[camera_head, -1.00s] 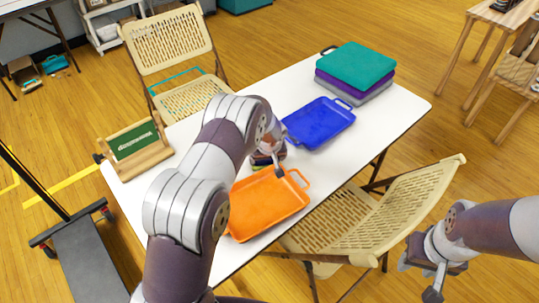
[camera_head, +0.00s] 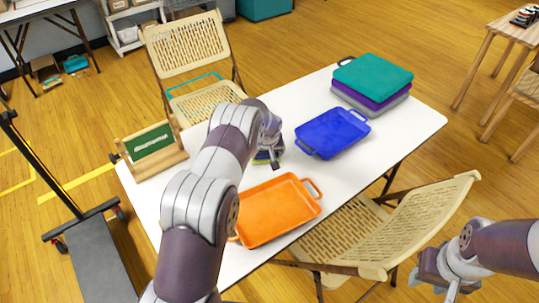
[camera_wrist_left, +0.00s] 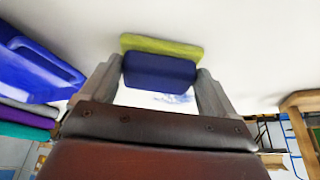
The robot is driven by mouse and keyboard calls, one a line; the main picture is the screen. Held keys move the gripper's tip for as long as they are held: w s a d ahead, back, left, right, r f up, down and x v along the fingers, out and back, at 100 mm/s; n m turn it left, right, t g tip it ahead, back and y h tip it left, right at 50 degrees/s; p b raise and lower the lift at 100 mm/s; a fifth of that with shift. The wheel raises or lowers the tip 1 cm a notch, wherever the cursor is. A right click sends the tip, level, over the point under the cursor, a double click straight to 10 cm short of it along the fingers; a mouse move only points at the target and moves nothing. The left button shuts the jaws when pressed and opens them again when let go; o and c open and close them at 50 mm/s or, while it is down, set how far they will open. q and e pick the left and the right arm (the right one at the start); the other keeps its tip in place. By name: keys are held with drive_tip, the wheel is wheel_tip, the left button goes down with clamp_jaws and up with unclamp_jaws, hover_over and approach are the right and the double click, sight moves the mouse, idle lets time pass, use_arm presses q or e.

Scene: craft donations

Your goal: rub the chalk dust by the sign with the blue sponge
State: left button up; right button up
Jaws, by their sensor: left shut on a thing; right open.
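My left gripper (camera_head: 268,150) is shut on the blue sponge, above the white table between the orange and blue trays. In the left wrist view the sponge (camera_wrist_left: 160,70) is dark blue with a yellow-green layer, held between both fingers. A pale bluish smear, likely the chalk dust (camera_wrist_left: 172,98), shows on the white surface between the fingers, beside the sponge. Whether the sponge touches the table is unclear. The sign (camera_head: 153,139) is a green board in a wooden frame at the table's left end. My right gripper (camera_head: 446,283) is open and empty, off the table at lower right.
An orange tray (camera_head: 278,212) lies in front of the left gripper and a blue tray (camera_head: 333,131) to its right. Stacked teal, purple and grey items (camera_head: 372,78) stand at the far end. Folding chairs (camera_head: 187,50) (camera_head: 420,225) flank the table (camera_head: 410,125).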

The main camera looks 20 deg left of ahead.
use_arm(q)
drive_tip(key=shift+w+a+f+b, duration=0.15)
drive_tip(key=shift+w+a, duration=0.15)
drive_tip(key=shift+a, duration=0.2)
drive_tip(key=shift+w+a+f+b, duration=0.15)
drive_tip(key=shift+w+a, duration=0.1)
drive_tip(key=shift+a, duration=0.2)
drive_tip(key=shift+w+a+r, duration=0.2)
drive_tip(key=shift+a, duration=0.2)
drive_tip(key=shift+w+a+f+b, duration=0.1)
drive_tip(key=shift+w+a+b, duration=0.55)
drive_tip(key=shift+a+b, duration=0.3)
drive_tip(key=shift+w+a, duration=0.25)
drive_tip(key=shift+a, duration=0.25)
drive_tip(key=shift+r, duration=0.25)
wheel_tip(320, 180, up, 6)
drive_tip(key=p, duration=0.3)
